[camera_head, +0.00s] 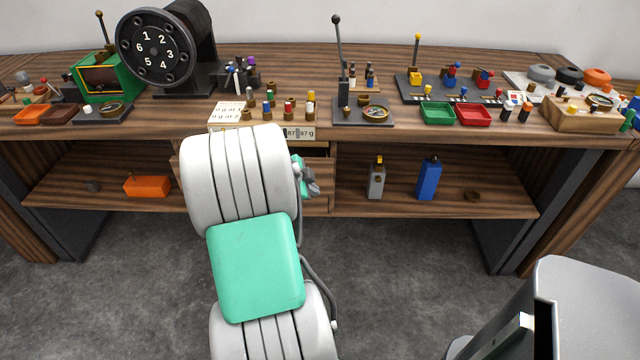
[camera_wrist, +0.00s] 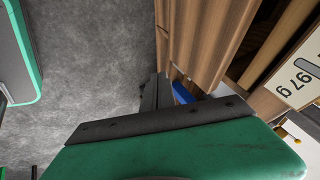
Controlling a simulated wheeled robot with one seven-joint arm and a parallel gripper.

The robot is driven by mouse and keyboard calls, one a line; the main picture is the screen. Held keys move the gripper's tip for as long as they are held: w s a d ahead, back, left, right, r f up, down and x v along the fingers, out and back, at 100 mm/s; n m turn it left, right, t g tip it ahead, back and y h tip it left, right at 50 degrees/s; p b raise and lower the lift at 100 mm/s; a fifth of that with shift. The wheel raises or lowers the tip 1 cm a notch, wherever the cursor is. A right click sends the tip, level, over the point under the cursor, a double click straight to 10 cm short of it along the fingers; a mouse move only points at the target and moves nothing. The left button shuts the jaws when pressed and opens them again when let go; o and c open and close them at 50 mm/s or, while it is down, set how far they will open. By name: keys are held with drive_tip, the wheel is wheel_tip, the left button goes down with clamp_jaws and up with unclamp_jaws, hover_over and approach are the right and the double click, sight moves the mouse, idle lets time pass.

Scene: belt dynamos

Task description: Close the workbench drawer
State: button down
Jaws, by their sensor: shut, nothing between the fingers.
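The workbench drawer (camera_head: 320,204) is under the middle of the bench top in the head view, largely hidden behind my arm. Its wooden front also shows in the wrist view (camera_wrist: 205,40), with a dark gap between it and the bench edge, so it appears partly open. How far it is open is hard to tell. My gripper (camera_head: 313,188) is mostly hidden by the arm in the head view. In the wrist view its dark fingers (camera_wrist: 157,88) are shut and empty, close beside the drawer front. Whether they touch it I cannot tell.
The bench top (camera_head: 350,115) is crowded with small parts, levers and a black numbered drum (camera_head: 157,46). An orange block (camera_head: 147,186), a grey bottle (camera_head: 376,180) and a blue bottle (camera_head: 428,180) stand on the lower shelf. A grey rounded object (camera_head: 590,300) is at lower right.

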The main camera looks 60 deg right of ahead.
sight(327, 189)
drive_tip(key=d+f, duration=0.1)
drive_tip(key=d, duration=0.1)
drive_tip(key=d+f, duration=0.3)
drive_tip(key=d, duration=0.1)
drive_tip(key=shift+w+d+f, duration=0.2)
drive_tip(key=shift+w+d, duration=0.15)
